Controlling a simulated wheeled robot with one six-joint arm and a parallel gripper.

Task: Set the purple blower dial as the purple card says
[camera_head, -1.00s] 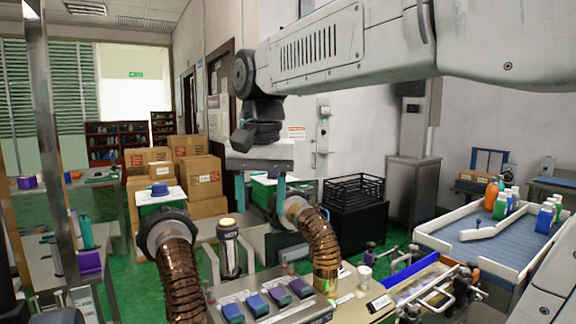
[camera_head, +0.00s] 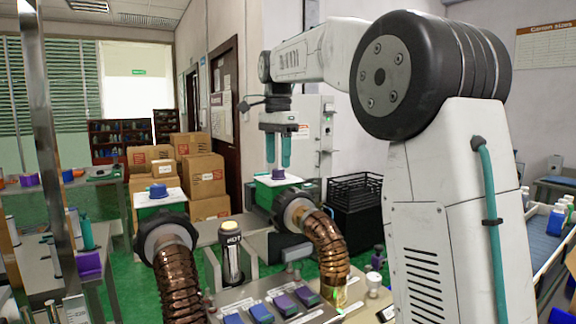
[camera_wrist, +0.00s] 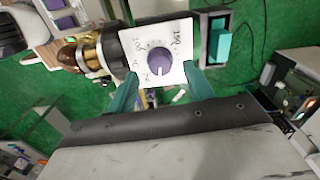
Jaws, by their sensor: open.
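The purple dial (camera_head: 278,174) sits on a white plate on top of the green right-hand blower (camera_head: 268,190). In the wrist view the purple dial (camera_wrist: 160,60) shows on its white scale plate (camera_wrist: 176,38), with black marks too small to read surely. My gripper (camera_head: 278,164) is open, its two teal fingers pointing down just above the dial. In the wrist view my gripper (camera_wrist: 161,89) has a finger at each side of the plate's lower edge, with nothing between them. A second blower has a blue dial (camera_head: 158,191). I cannot make out a purple card.
Ribbed copper hoses (camera_head: 178,280) come from both blowers. A dark cylinder marked HOT (camera_head: 231,258) stands between them. Blue and purple blocks (camera_head: 261,313) line the front panel. A black crate (camera_head: 355,205) stands right of the blower, cartons (camera_head: 200,175) behind.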

